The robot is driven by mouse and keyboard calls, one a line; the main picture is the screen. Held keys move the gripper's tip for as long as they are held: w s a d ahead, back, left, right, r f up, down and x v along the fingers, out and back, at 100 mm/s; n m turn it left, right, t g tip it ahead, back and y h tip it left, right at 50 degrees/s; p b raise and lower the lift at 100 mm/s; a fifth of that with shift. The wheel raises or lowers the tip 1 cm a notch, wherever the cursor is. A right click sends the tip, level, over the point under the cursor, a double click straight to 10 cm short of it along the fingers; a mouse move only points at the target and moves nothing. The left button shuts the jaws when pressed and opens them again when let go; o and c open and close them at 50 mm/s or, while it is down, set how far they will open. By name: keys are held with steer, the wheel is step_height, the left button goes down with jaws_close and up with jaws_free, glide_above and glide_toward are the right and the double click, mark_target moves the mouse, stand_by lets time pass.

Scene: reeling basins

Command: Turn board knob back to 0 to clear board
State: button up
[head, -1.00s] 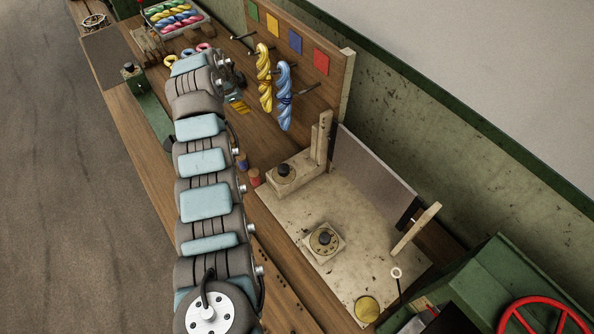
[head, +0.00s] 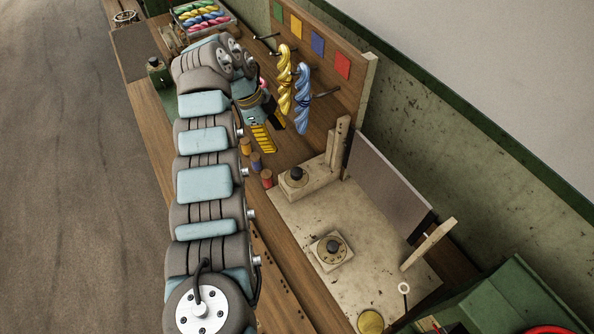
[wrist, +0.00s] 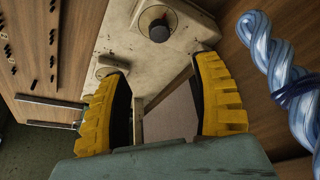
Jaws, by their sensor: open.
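The pale worn board station (head: 290,215) lies at the lower right in the head view. It carries a black knob (head: 297,174) on a raised block and a second black knob (head: 333,246) on a square dial plate. A grey panel (head: 390,185) stands along its back. My gripper (head: 268,130) is open and empty, beyond the station near the hanging skeins. In the wrist view its yellow-padded fingers (wrist: 165,100) are spread, with the station between and beyond them. One black knob (wrist: 158,30) shows above them, touching neither. The dial settings are too small to read.
A yellow skein (head: 285,80) and a blue skein (head: 302,98) hang from pegs close to my gripper. Small coloured pegs (head: 256,160) stand on the bench beside the station. A red wheel (head: 545,329) is at the lower right.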

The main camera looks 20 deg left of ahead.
mark_target(296, 171)
steer(key=x, duration=1.5)
steer(key=shift+d+f+p, duration=0.15)
steer(key=shift+p, duration=0.25)
steer(key=c, duration=1.2)
